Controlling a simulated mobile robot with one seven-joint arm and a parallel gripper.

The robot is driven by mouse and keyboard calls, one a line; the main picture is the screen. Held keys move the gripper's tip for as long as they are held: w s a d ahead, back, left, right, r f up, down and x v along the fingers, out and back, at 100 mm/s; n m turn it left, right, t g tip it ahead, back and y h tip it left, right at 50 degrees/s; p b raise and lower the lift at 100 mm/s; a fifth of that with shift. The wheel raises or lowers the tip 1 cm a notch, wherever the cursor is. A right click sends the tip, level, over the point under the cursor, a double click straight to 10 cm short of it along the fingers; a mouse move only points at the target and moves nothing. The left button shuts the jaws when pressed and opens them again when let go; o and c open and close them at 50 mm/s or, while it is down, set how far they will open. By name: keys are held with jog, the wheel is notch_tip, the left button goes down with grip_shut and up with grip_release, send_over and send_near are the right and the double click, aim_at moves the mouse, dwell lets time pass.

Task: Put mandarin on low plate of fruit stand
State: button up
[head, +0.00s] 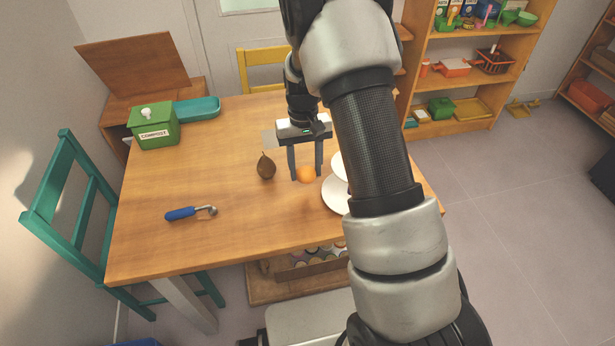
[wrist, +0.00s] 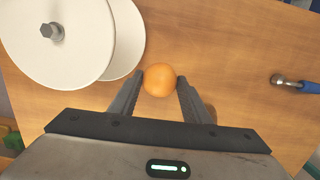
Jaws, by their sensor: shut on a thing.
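The mandarin (head: 306,175) is a small orange ball, seen between the fingertips of my gripper (head: 306,176). The wrist view shows it (wrist: 160,80) with one finger of my gripper (wrist: 159,84) touching each side, so the gripper is shut on it. I cannot tell whether it rests on the table or is just above it. The white two-level fruit stand (wrist: 62,62) is at upper left in the wrist view, its low plate (wrist: 128,45) partly under the upper one. In the head view the low plate (head: 334,194) is right of the mandarin, and my arm hides much of the stand.
A dark pear-shaped fruit (head: 266,167) stands left of the gripper on the wooden table (head: 235,235). A blue-handled tool (head: 188,212) lies farther left. A green compost box (head: 153,128) and teal tray (head: 197,108) are at the back left. The table's front middle is clear.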

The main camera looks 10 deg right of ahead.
aim_at(306, 176)
jog(key=shift+f, duration=1.6)
jog(key=shift+f+b, duration=0.2)
jog(key=shift+b, duration=0.15)
jog(key=o, duration=1.1)
jog(key=shift+r, duration=0.15)
